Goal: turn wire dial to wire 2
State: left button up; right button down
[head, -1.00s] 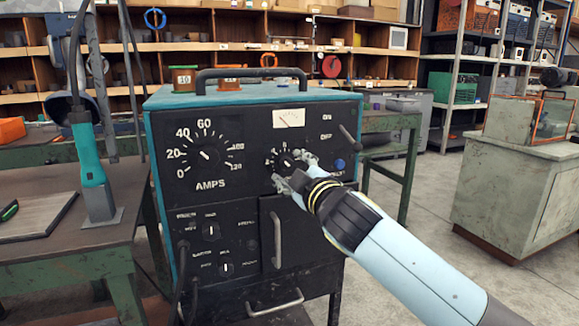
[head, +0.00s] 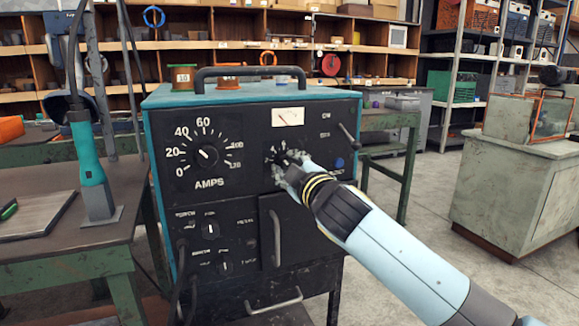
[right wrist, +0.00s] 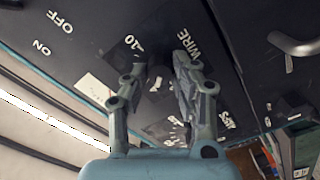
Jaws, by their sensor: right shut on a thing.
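The wire dial (head: 281,156) is a black knob on a numbered plate, right of the AMPS dial (head: 207,154) on the front of the teal and black machine (head: 160,97). My right gripper (head: 287,163) is at the knob and covers the lower right of the plate. In the right wrist view the dial's knob (right wrist: 158,103) shows between the two fingers, below the word WIRE, and the gripper (right wrist: 160,85) is shut on it. The fingers and angle hide the pointer, so its number cannot be told. My left gripper is not in view.
A lever switch (head: 347,133) and a blue button (head: 339,163) sit right of the dial. A vertical door handle (head: 277,240) is below. A green bench (head: 70,215) stands at the left.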

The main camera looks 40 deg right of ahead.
jog(key=n+p, duration=0.2)
jog(key=n, duration=0.1)
jog(key=shift+r+n, duration=0.1)
jog(key=shift+n, duration=0.2)
jog(key=shift+n+p, duration=1.05)
jog(key=shift+n, duration=0.85)
jog(key=shift+f+n, duration=0.2)
jog(key=shift+n, duration=0.1)
jog(key=c, duration=1.1)
grip_release()
jog(key=shift+o, duration=0.2)
jog(key=v, duration=1.2)
